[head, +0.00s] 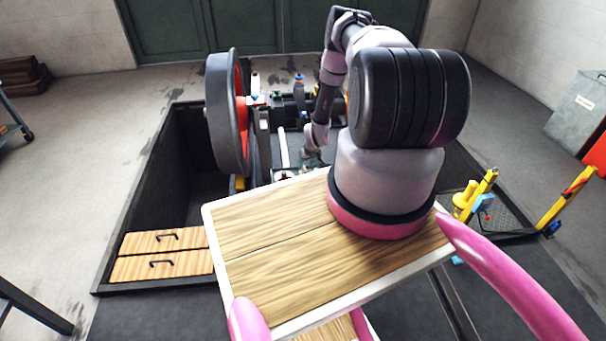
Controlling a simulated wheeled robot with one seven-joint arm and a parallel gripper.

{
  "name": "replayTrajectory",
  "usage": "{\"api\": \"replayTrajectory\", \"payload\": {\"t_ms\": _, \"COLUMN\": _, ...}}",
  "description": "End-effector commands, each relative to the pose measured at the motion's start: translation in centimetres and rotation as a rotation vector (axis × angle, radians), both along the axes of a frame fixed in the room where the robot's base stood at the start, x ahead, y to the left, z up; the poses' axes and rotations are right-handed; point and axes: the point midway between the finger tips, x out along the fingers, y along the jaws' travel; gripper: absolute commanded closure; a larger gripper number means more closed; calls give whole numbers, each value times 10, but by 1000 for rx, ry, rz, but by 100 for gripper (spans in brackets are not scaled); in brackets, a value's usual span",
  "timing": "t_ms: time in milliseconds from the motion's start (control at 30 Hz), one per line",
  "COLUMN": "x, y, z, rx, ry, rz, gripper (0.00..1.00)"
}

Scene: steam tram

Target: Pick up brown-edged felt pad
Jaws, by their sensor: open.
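My gripper (313,160) is small in the head view, at the low end of my arm, pointing down beside the wheeled machine in the pit. It is open. A small greenish patch shows at its fingers; I cannot tell what it is. I cannot make out a brown-edged felt pad anywhere. A small dark flat thing with a pale edge (284,175) lies left of my gripper, partly cut off by my wooden top; I cannot tell whether it is the pad.
A large grey wheel with a red inner face (226,112) stands left of my gripper. The black-walled pit (165,165) surrounds the machine. Two wooden covers with handles (160,254) lie at the left. Yellow posts (475,195) stand at the right.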

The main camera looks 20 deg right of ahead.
Motion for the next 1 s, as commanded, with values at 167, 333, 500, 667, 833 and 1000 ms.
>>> {"api": "replayTrajectory", "payload": {"t_ms": 167, "x": 7, "y": -2, "z": -17, "rx": 1, "ry": 0, "rz": -3, "gripper": 52}}
{"api": "replayTrajectory", "payload": {"t_ms": 333, "x": 18, "y": -4, "z": -40, "rx": 0, "ry": -1, "rz": -1, "gripper": 52}}
{"api": "replayTrajectory", "payload": {"t_ms": 500, "x": 22, "y": -4, "z": -49, "rx": 1, "ry": 0, "rz": -1, "gripper": 52}}
{"api": "replayTrajectory", "payload": {"t_ms": 667, "x": 22, "y": -4, "z": -49, "rx": 0, "ry": 0, "rz": -1, "gripper": 52}}
{"api": "replayTrajectory", "payload": {"t_ms": 833, "x": 22, "y": -4, "z": -49, "rx": 0, "ry": 0, "rz": -1, "gripper": 100}}
{"api": "replayTrajectory", "payload": {"t_ms": 1000, "x": 22, "y": -4, "z": -49, "rx": 0, "ry": 0, "rz": 0, "gripper": 100}}
